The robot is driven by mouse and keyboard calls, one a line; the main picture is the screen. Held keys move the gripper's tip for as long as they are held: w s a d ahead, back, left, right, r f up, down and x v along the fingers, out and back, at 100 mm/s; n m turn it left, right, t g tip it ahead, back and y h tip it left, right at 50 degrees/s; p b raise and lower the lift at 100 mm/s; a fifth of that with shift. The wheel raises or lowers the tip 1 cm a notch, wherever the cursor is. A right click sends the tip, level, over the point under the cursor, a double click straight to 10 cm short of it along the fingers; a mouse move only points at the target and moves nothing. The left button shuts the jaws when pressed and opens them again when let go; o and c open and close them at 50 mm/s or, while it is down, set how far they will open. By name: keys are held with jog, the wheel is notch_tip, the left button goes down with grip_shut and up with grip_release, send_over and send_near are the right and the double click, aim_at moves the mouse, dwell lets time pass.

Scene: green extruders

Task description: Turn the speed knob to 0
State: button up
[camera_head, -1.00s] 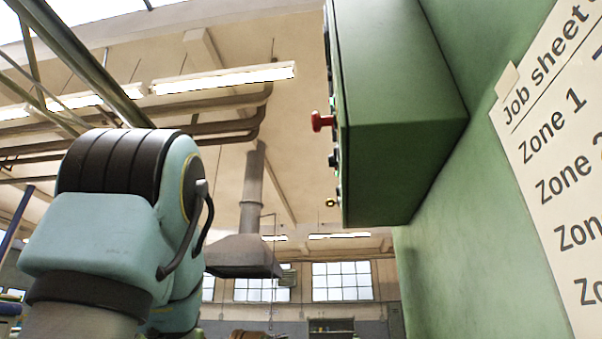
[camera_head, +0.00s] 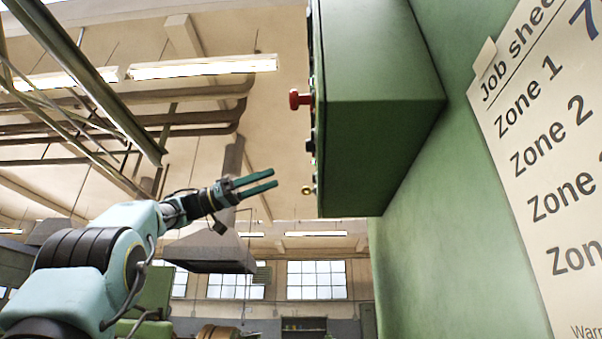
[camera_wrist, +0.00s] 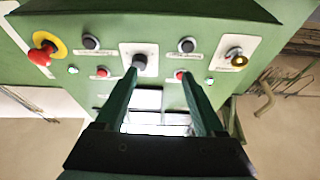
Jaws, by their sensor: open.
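My gripper (camera_head: 275,180) is open and empty, its two green fingers pointing toward the green control box (camera_head: 375,150) with a clear gap. In the wrist view the panel faces me, and the fingertips (camera_wrist: 158,76) appear in front of its middle. A dark central knob (camera_wrist: 139,64) on a pale plate shows just by the left fingertip. Two more dark round controls, one left (camera_wrist: 91,42) and one right (camera_wrist: 187,45), sit higher. The labels are too small to read, so I cannot tell which is the speed knob or its setting.
A red mushroom button (camera_wrist: 45,42) on a yellow ring is at the panel's left; it also sticks out in the head view (camera_head: 299,99). A key switch (camera_wrist: 238,58) is at the right. Two red buttons (camera_wrist: 102,72) (camera_wrist: 181,74) sit lower. A job sheet (camera_head: 545,130) hangs on the green wall.

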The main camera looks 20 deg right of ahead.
aim_at(310, 145)
jog(key=s+d+r+m+g+y+p, duration=0.1)
jog(key=s+d+r+m+g+p, duration=0.1)
jog(key=s+d+r, duration=0.4)
jog(key=shift+s+d+m+g+p, duration=0.3)
jog(key=shift+s+m+p, duration=0.2)
jog(key=shift+s+p, duration=0.4)
jog(key=shift+c, duration=0.2)
grip_shut()
